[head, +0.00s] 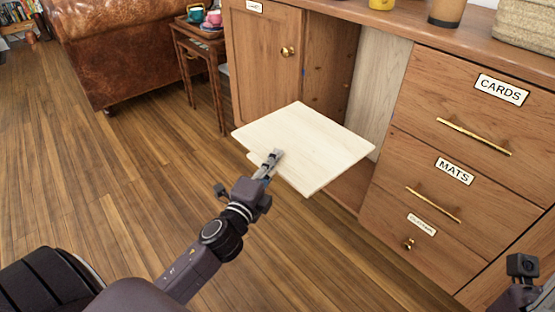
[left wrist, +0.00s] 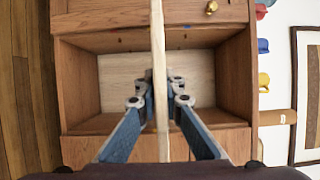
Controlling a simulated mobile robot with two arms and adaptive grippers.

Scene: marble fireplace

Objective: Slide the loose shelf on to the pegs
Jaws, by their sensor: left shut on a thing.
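The loose shelf (head: 315,140) is a flat pale wooden board, roughly level in front of the open cabinet bay (head: 340,185). My left gripper (head: 270,162) is shut on its near edge. In the left wrist view the shelf (left wrist: 158,40) is edge-on between the fingers (left wrist: 160,98), lined up with the bay's middle. Small dark spots and a blue spot (head: 304,72) mark the bay's side wall; whether these are pegs or holes is unclear. The blue spot also shows in the wrist view (left wrist: 186,37). The shelf hides part of the bay. My right gripper's fingers are out of frame.
A cabinet door with a brass knob (head: 287,51) is left of the bay. Drawers labelled CARDS (head: 501,89) and MATS (head: 454,171) are on its right. A brown leather sofa (head: 150,45) and nested side tables (head: 200,60) stand farther left. The wooden floor in front is clear.

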